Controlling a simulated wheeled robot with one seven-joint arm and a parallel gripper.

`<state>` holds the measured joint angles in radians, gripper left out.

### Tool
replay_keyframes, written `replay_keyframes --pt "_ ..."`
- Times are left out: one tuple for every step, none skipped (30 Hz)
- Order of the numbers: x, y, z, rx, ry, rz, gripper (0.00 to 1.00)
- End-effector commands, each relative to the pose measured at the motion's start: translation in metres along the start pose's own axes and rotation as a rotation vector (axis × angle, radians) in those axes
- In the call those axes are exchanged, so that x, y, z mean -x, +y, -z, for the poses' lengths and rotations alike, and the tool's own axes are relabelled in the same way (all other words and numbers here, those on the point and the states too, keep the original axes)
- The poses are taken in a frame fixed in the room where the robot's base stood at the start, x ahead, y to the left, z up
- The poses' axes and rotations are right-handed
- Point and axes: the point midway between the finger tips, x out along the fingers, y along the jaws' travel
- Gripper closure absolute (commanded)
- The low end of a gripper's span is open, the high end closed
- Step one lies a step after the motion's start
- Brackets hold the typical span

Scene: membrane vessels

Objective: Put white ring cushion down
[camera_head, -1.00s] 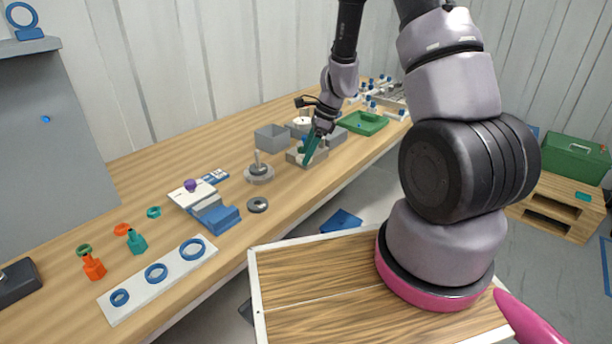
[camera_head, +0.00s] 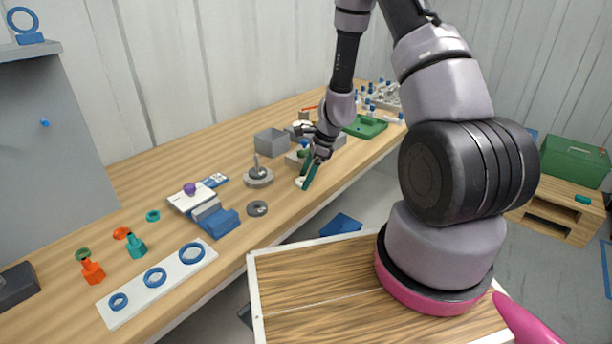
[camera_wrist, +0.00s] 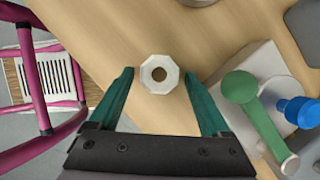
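The white ring cushion (camera_wrist: 146,84) is an octagonal ring with a round hole, seen from above in the wrist view. It appears to lie flat on the wooden bench near its front edge. In the head view it is a small white patch (camera_head: 299,183) by my fingertips. My gripper (camera_wrist: 159,73) has two green fingers, spread apart on either side of the ring. A gap shows between each finger and the ring. My gripper (camera_head: 305,184) also shows low over the bench in the head view.
A grey block with a green piece (camera_wrist: 260,115) and a blue knob (camera_wrist: 302,112) is close right of my gripper in the wrist view. Grey bins (camera_head: 271,142) and a green tray (camera_head: 366,127) stand behind. A dark ring (camera_head: 257,209) lies to the left.

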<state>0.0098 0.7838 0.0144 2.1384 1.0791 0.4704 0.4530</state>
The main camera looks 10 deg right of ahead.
Motion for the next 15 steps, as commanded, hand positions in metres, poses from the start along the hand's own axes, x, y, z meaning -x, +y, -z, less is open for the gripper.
replay_keyframes --pt "0.000 0.000 0.000 0.000 0.000 0.000 0.09" --pt "0.000 0.000 0.000 0.001 0.000 0.000 0.09" --pt "0.000 0.000 0.000 0.001 0.000 0.000 0.09" --pt "0.000 0.000 0.000 0.001 0.000 0.000 0.09" --pt "0.000 0.000 0.000 0.001 0.000 0.000 0.09" --pt "0.000 0.000 0.000 0.001 0.000 0.000 0.09" --pt "0.001 0.000 -0.001 0.001 0.000 0.000 0.09" --pt "0.002 0.000 -0.001 0.002 0.000 0.001 0.09" --pt "0.005 -0.001 -0.002 0.002 0.000 0.001 0.09" --pt "0.007 -0.001 -0.002 0.002 0.000 0.002 0.09" --pt "0.011 -0.001 -0.002 0.002 -0.001 0.003 0.09" --pt "0.017 -0.001 -0.002 0.003 0.000 0.003 0.09" --pt "0.022 -0.001 -0.002 0.003 0.000 0.004 0.09" --pt "0.028 -0.001 -0.002 0.004 0.000 0.004 0.09" --pt "0.036 -0.001 -0.002 0.003 0.000 0.004 0.09"
